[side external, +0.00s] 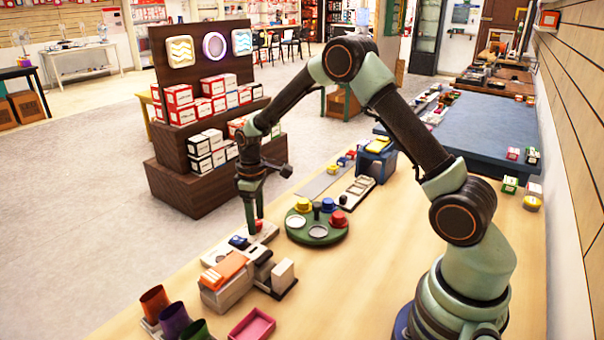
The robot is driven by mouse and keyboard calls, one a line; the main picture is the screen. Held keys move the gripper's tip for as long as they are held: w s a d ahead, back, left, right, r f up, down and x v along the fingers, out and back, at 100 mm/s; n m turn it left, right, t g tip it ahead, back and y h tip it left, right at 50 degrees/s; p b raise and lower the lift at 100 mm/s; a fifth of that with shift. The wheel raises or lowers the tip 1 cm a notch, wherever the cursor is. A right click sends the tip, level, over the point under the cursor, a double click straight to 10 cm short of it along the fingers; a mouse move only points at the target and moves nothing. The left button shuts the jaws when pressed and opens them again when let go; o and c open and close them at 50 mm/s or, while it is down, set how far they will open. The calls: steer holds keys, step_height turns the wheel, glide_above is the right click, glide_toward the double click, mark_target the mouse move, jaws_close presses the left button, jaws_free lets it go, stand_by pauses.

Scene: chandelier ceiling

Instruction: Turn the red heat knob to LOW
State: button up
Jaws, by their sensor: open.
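A small red knob (262,226) sits on a light grey panel (213,258), partly hidden behind my gripper. A blue piece (238,242) is on the same panel to its left. Any LOW mark or pointer is too small to read. My gripper (270,198) is open and empty over the panel. One finger points down beside the red knob; I cannot tell if they touch. The other jaw is spread to the upper right. Another red round piece (338,218) is on a green round board (300,237) to the right.
The green board also carries yellow and blue pieces. An orange-topped block (224,270) stands in front of the panel. Coloured cups (174,319) and a pink tray (252,326) are at the front. A blue box (376,160) stands farther back. Bare table lies right of the green board.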

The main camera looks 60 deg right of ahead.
step_height(320, 180, up, 12)
stand_by(0.5)
steer(key=s+a+r+m+t, duration=0.2)
steer(key=s+a+r+t, duration=0.1)
steer(key=s+r, duration=0.55)
steer(key=s+a+m+t, duration=0.2)
steer(key=s, duration=0.8)
steer(key=shift+s+r+m+t, duration=0.25)
steer(key=shift+r+m+t, duration=0.05)
steer(key=shift+r, duration=0.1)
steer(key=shift+a, duration=0.1)
steer(key=shift+c, duration=0.4)
